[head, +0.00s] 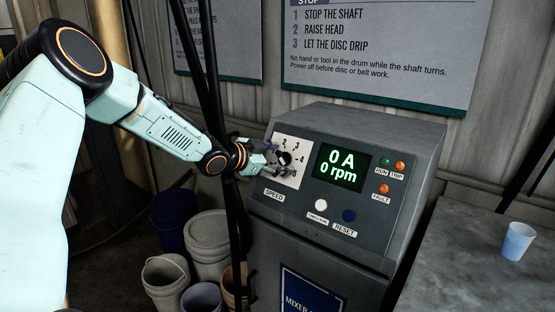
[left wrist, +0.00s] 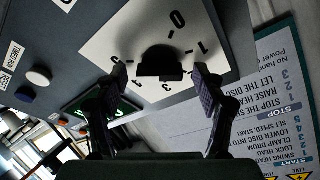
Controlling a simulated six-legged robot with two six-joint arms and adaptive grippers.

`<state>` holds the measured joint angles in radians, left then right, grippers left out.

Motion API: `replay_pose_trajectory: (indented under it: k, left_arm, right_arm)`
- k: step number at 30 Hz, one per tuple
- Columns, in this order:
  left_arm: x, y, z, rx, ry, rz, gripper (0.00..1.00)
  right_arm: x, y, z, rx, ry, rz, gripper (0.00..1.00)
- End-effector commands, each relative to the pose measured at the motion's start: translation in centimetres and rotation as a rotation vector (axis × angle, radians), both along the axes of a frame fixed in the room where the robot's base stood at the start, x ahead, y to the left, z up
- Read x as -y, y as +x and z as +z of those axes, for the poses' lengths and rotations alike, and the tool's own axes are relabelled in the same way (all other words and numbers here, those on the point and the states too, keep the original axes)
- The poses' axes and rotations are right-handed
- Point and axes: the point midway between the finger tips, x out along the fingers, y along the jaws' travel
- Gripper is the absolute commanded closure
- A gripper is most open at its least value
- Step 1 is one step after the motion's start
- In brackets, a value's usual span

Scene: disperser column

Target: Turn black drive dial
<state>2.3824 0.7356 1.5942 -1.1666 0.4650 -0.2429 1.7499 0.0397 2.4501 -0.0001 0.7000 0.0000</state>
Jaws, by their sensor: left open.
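The black drive dial (head: 284,158) sits on a white numbered plate labelled SPEED, at the left of the grey control cabinet's sloped face. In the left wrist view the dial (left wrist: 160,64) is at the upper middle, with the numbers around it partly covered. My left gripper (head: 268,160) is at the dial in the head view. In the left wrist view its two open fingers (left wrist: 157,78) stand on either side of the dial, with gaps visible between pads and dial. My right gripper is not in view.
A white button (head: 321,205) and a blue button (head: 348,216) sit below the display, with lamps to its right. Black hanging cables (head: 212,90) pass close to my left arm. Buckets (head: 208,240) stand at lower left. A cup (head: 517,241) stands on the right table.

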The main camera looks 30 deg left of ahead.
Motion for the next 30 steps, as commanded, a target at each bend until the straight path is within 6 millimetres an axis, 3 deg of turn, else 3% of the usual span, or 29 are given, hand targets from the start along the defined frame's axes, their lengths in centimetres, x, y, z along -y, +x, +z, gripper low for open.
replay_pose_trajectory:
  k: [7,25,30]
  left_arm:
    - [-0.01,0.02,0.04,0.001,-0.001,0.001,0.32]
    - [0.03,0.04,0.15,0.003,0.000,-0.001,0.83]
    - [0.03,0.04,0.18,0.003,-0.005,0.003,0.84]
  right_arm:
    - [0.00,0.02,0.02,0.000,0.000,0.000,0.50]
    - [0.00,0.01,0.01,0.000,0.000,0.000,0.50]
    - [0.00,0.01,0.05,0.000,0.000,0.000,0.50]
